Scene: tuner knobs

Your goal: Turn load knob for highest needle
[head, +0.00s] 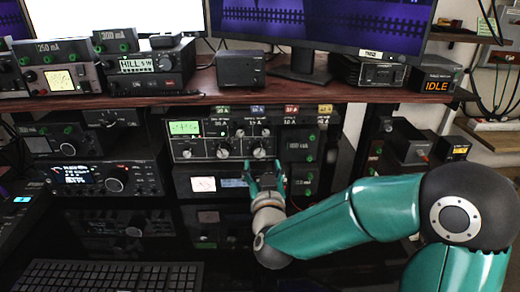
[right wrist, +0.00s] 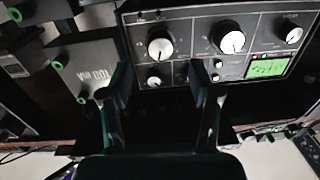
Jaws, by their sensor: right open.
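The tuner (head: 213,140) is a dark panel on the middle shelf with a lit green meter (head: 184,127) at its left and a row of white knobs along its bottom. The labels are too small to tell which is the load knob. My right gripper (head: 265,171) is open just below the rightmost large knob (head: 259,152). The right wrist view is turned over: that knob (right wrist: 160,48) shows just above and between the fingers (right wrist: 160,76), and a smaller knob (right wrist: 155,83) shows between the fingertips. No contact is visible. My left gripper is not in view.
A box marked 100 mA (head: 300,146) stands right of the tuner. Below the tuner is another unit (head: 204,184) with a pale meter, partly behind my gripper. A wooden shelf (head: 150,98) runs above. A keyboard (head: 105,275) lies at front left.

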